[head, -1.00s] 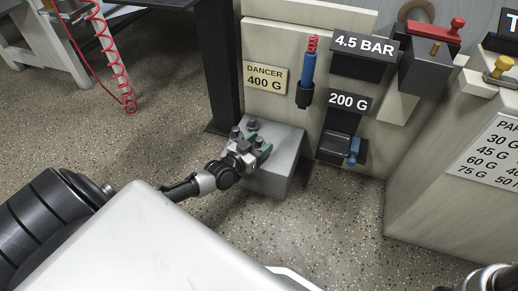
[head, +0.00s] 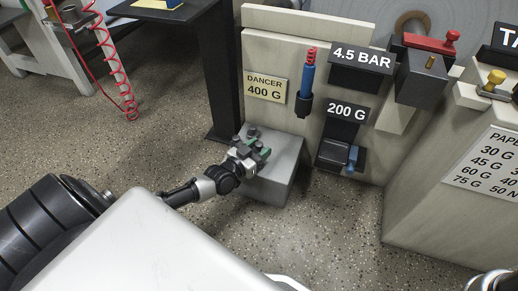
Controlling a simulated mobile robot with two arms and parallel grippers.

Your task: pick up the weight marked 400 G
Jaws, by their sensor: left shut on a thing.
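My left gripper (head: 253,151) reaches in from the left over a grey block (head: 287,151) on the floor. Its green-padded fingers are shut on a small dark weight (head: 252,134). Other small dark knobs show close around the fingers, and I cannot tell them all apart. No mark on the weights can be read at this size. The gripper hides much of the held weight, and I cannot tell whether it is clear of the block. A yellow plate reading DANCER 400 G (head: 265,87) is on the panel behind the block. My right gripper is not in view.
A sign reading 200 G (head: 346,110) hangs right of the block, above a dark bracket with a blue part. A blue cylinder with a red coil (head: 307,80) is on the panel. A dark table leg (head: 220,75) stands behind the block. The speckled floor is clear.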

